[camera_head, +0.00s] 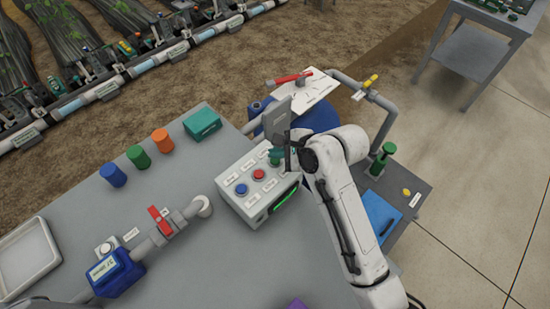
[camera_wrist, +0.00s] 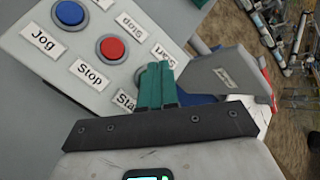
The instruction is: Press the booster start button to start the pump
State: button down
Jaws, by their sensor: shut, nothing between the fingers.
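The control box (camera_head: 235,205) stands on the grey table, its labelled panel tilted upward. It carries a blue Jog button (camera_head: 241,189), a red Stop button (camera_head: 258,174) and a green spot at the upper right. In the wrist view the Jog button (camera_wrist: 70,12) and Stop button (camera_wrist: 112,48) are clear. The partly covered Start label (camera_wrist: 125,100) lies beside my gripper (camera_wrist: 154,72). Its teal fingers are shut and empty, over the Start button's place. They hide most of that button; only a grey ring edge shows. I cannot tell whether they touch it.
A grey upright plate (camera_head: 277,122) stands close behind the box. A pipe with a red valve handle (camera_head: 160,221) is to the left. Orange (camera_head: 162,140), green (camera_head: 138,156) and blue (camera_head: 113,175) cylinders and a teal box (camera_head: 202,123) stand farther back left. The front table is mostly clear.

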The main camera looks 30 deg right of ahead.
aim_at(278, 162)
jog(key=shift+f, duration=0.15)
dwell(0.7)
jog(key=shift+f, duration=0.25)
jog(key=shift+f+p, duration=0.3)
jog(key=shift+f, duration=0.1)
dwell(0.7)
jog(key=shift+r, duration=0.1)
jog(key=shift+r+p, duration=0.75)
jog(key=shift+p, duration=0.45)
notch_tip(278, 162, up, 3)
jog(key=p, duration=0.3)
jog(key=shift+r, duration=1)
